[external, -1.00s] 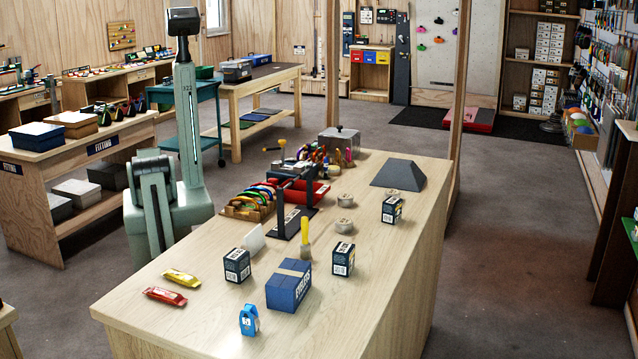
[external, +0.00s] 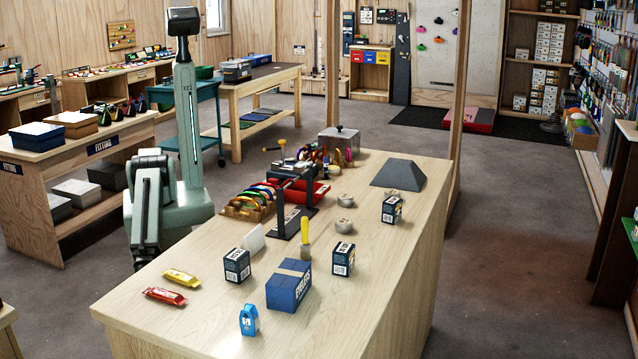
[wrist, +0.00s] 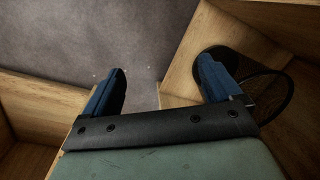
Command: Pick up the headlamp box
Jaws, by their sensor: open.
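Three small dark boxes with white and yellow print stand upright on the wooden counter (external: 190,325): one at front left (external: 237,266), one in the middle (external: 343,260) and one farther back (external: 391,210). The print is too small to tell which is the headlamp box. My gripper (wrist: 162,85) is open in the wrist view, its two blue fingers wide apart with nothing between them. In the external view my arm's end hangs low beside the counter's left edge, away from all three boxes; the fingers are not clear there.
A larger blue box (external: 288,286) stands between the nearer two small boxes. A rack of coloured gear (external: 262,198) crowds the left edge behind.

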